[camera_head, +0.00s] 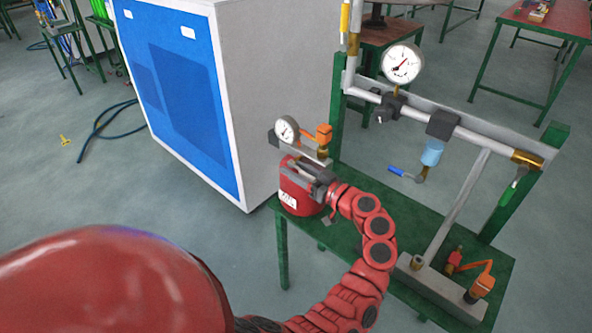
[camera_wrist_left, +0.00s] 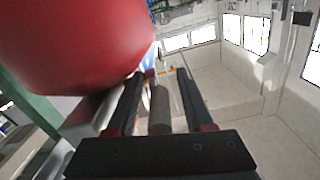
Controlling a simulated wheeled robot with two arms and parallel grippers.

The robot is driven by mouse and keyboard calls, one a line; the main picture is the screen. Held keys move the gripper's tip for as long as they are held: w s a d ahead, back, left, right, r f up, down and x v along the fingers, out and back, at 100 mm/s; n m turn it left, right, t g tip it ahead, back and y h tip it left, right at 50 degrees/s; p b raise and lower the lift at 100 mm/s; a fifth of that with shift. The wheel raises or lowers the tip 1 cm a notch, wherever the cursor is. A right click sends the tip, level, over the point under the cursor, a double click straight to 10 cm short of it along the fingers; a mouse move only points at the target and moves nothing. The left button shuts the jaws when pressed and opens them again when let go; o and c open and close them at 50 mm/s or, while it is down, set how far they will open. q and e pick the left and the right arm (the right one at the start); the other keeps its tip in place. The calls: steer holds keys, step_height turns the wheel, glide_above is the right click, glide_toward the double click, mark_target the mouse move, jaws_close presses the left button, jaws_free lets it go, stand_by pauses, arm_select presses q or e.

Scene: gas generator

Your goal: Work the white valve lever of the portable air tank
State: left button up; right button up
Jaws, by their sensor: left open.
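The portable air tank (camera_head: 292,196) is red with a white label and stands at the left end of the green bench. A round gauge (camera_head: 286,129) and an orange-handled fitting (camera_head: 323,135) sit on its top. My left gripper (camera_head: 300,164) is at the upper front of the tank and partly hides it. In the left wrist view the red tank (camera_wrist_left: 75,40) fills the upper left. The fingers (camera_wrist_left: 158,90) are apart, with a grey rod-like part showing between them; I cannot tell whether it is the lever. I cannot make out the white lever clearly in the head view.
The green bench (camera_head: 400,208) carries a pipe frame with a large gauge (camera_head: 401,63), a blue-handled valve (camera_head: 405,174) and an orange-handled valve (camera_head: 481,279). A blue and white cabinet (camera_head: 180,85) stands behind the tank to the left. Open floor lies at the left.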

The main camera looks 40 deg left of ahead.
arm_select(q)
jaws_close()
stand_by(1.4)
